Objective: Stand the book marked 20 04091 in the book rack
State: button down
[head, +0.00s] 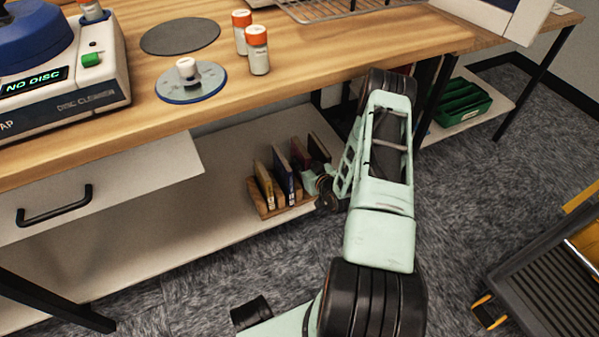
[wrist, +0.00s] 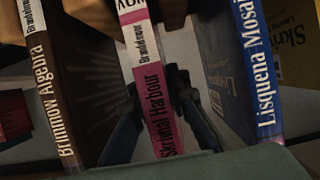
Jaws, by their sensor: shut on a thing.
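A pink-spined book lettered "Skrional Harbour" (wrist: 155,95) stands between my fingers in the wrist view. My gripper (wrist: 158,122) is shut on it, one dark finger at each side; in the head view my gripper (head: 322,184) is at the right end of the rack. The wooden book rack (head: 272,211) sits on the lower shelf. The pink book (head: 299,152) shows there partly, between its neighbours; whether it rests on the rack's base is hidden. I cannot read the mark 20 04091 on any book.
In the wrist view a brown book "Brimmow Algebra" (wrist: 75,80) is left of the held book. A blue book "Lisquena Mosai..." (wrist: 245,75) and a yellow book (wrist: 293,45) are right. The shelf (head: 170,240) left of the rack is clear; the tabletop (head: 330,50) overhangs it.

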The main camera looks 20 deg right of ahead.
jog(key=shift+f+b, duration=0.7)
jog(key=shift+f, duration=1.15)
jog(key=shift+f, duration=0.2)
jog(key=c, duration=1.8)
grip_release()
jog(key=shift+c, duration=0.2)
jog(key=shift+r, duration=0.2)
